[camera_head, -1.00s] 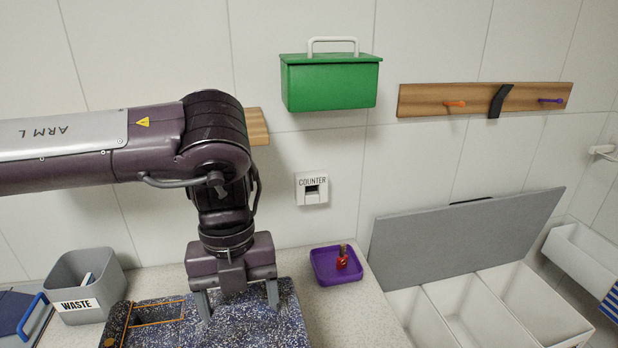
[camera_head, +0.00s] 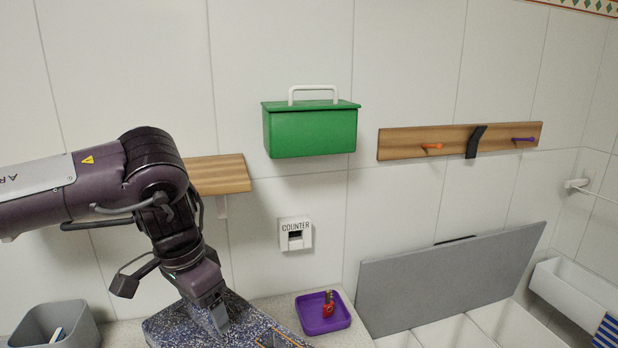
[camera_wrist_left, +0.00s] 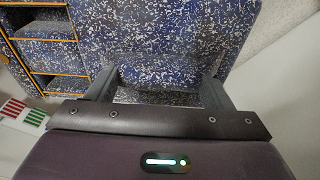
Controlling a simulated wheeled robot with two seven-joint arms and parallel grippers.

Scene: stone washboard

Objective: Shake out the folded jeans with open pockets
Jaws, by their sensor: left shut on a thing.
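The jeans (camera_head: 168,326) are speckled blue and white with orange stitching. In the head view they show at the lower edge and run out of the frame. My left gripper (camera_head: 214,316) is shut on the jeans. In the left wrist view, cloth of the jeans (camera_wrist_left: 210,30) bulges between the two fingers of the gripper (camera_wrist_left: 160,85). Orange-edged pocket openings (camera_wrist_left: 45,50) stand at the left of that view, with dark gaps showing. Part of an orange edge also shows right of the gripper in the head view. My right gripper is not in view.
A purple tray (camera_head: 310,322) with a small red item (camera_head: 329,309) sits right of the jeans. A grey bin (camera_head: 80,322) stands left. White compartments with a raised grey lid (camera_head: 440,280) are at right. A green box (camera_head: 310,132), wooden shelf (camera_head: 225,174) and peg rail (camera_head: 400,144) are on the wall.

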